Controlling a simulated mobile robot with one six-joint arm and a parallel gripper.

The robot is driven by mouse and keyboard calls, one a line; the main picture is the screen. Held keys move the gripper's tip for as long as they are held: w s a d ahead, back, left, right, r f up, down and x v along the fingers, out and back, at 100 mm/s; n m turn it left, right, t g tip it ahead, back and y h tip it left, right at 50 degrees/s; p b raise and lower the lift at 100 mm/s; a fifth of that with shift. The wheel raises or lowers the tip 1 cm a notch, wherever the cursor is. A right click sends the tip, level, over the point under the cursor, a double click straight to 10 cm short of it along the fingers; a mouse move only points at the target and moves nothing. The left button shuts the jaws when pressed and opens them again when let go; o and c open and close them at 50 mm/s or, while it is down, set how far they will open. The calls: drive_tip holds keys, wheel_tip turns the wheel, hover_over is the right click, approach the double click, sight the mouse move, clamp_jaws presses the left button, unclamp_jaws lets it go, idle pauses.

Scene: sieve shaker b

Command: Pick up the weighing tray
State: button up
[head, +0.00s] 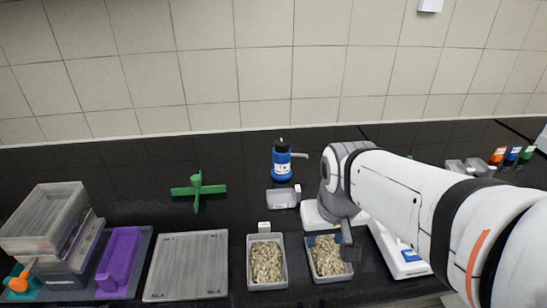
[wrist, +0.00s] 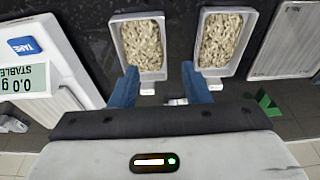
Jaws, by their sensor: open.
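Two grey trays filled with tan chips sit side by side on the black counter. The right one (head: 312,271) is beside the scale, and the left one (head: 251,273) is next to it. In the wrist view, which is turned round, they are the left tray (wrist: 119,45) and the right tray (wrist: 201,45). I cannot tell which is the weighing tray. My gripper (wrist: 160,80) is open and empty, its blue fingers spread in front of the trays. In the head view my gripper (head: 346,245) overlaps the right tray's right edge. Contact cannot be told.
A white scale (head: 399,255) stands at the right; its display (wrist: 22,80) reads 0.0 g STABLE. A grey lid-like panel (head: 187,265), a purple block (head: 120,260) and stacked grey trays (head: 45,220) are left. A blue bottle (head: 282,163) and green cross-shaped piece (head: 198,190) stand behind.

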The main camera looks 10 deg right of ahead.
drive_tip(key=w+r+g+p, duration=0.1)
drive_tip(key=w+p, duration=0.1)
drive_tip(key=w, duration=1.2)
drive_tip(key=g+p, duration=0.1)
hover_over(297, 188)
drive_tip(key=f, duration=0.5)
drive_tip(key=shift+s, duration=0.25)
drive_tip(key=shift+w+f, duration=0.25)
drive_tip(key=shift+f, duration=0.4)
wheel_tip(297, 188, down, 7)
drive_tip(key=shift+p, duration=0.95)
drive_tip(key=shift+c, duration=0.2)
clamp_jaws()
